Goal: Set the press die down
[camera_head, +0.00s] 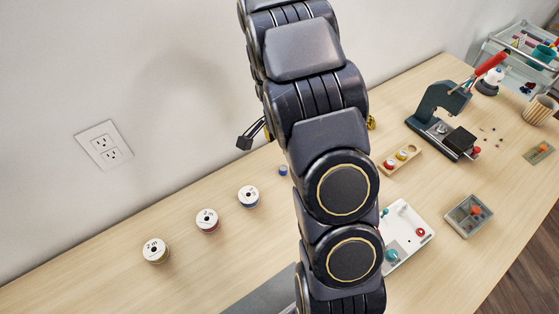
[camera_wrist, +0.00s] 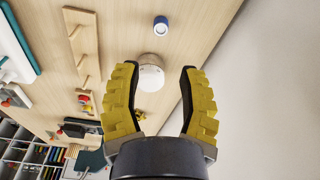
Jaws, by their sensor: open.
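A small blue cylinder with a pale ringed top, likely the press die, stands apart on the wooden table (camera_head: 105,276). The blue cylinder (camera_head: 283,170) shows just left of my arm in the head view and at the top of the wrist view (camera_wrist: 160,22). My gripper (camera_wrist: 159,85) is open, its yellow fingers spread with nothing held between them. The blue cylinder lies beyond the fingertips. A round white-topped object (camera_wrist: 151,77) shows between the fingers; I cannot tell what it is. In the head view my arm hides most of the gripper.
A wooden rack (camera_head: 388,170) holds red, yellow and pale pieces. A press (camera_head: 438,101) with a red lever stands behind it. Three white-topped spools (camera_head: 248,195) stand at left. The front left table is clear.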

